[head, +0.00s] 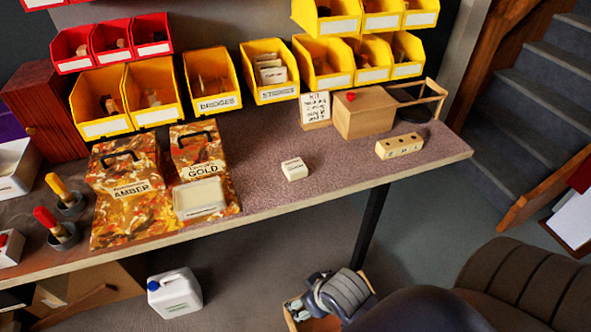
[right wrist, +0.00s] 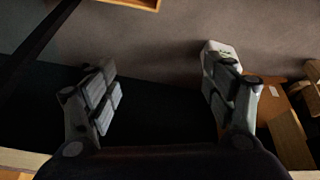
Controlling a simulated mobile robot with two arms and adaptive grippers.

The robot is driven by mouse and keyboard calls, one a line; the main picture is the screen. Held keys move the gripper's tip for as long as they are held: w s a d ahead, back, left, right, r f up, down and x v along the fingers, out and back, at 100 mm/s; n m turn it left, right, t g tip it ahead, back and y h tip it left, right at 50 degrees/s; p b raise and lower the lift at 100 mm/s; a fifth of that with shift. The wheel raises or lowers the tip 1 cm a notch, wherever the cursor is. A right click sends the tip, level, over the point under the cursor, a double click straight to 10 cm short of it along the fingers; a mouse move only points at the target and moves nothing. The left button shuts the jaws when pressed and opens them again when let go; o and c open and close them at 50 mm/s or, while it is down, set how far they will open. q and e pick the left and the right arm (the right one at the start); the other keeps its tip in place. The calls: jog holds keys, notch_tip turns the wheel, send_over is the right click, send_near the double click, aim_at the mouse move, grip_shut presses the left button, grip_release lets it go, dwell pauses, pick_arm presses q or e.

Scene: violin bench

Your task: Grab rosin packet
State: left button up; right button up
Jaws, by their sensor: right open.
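A small white packet with dark print (head: 294,169), likely the rosin packet, lies on the bench top near its front edge; the print is too small to read surely. My right gripper (head: 328,292) is below bench height, in front of the bench and well apart from the packet. In the right wrist view the right gripper (right wrist: 162,82) has its fingers wide apart, with nothing between them but floor and shadow. The packet does not show in that view. My left gripper is in neither view.
The bench top (head: 330,174) is clear around the packet. A wooden block with holes (head: 399,147) and a cardboard-coloured box (head: 364,115) stand to its right. AMBER (head: 130,200) and GOLD (head: 203,165) boards lie left. Yellow bins (head: 212,80) line the back. A white jug (head: 174,294) stands below.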

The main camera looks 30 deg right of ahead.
aim_at(296, 167)
jog(key=w+d+r+m+t+h, duration=0.1)
jog(key=w+d+r+t, duration=0.2)
jog(key=w, duration=0.5)
jog(key=w+d+r+m+t+h, duration=0.1)
jog(key=w+d+r+t, duration=0.2)
jog(key=w+d+r, duration=0.2)
jog(key=w+d+r+m+t+h, duration=0.1)
jog(key=w+d+r+m+t, duration=0.1)
jog(key=w, duration=0.8)
jog(key=shift+w+d+r+t, duration=0.2)
jog(key=shift+d+r+t, duration=0.2)
jog(key=shift+d+r, duration=0.45)
jog(key=shift+w+d+r+t, duration=0.2)
jog(key=shift+d+r+t, duration=0.3)
jog(key=shift+d, duration=0.55)
jog(key=shift+x, duration=2.9)
jog(key=shift+s+f, duration=0.1)
jog(key=shift+f, duration=0.1)
jog(key=c, duration=1)
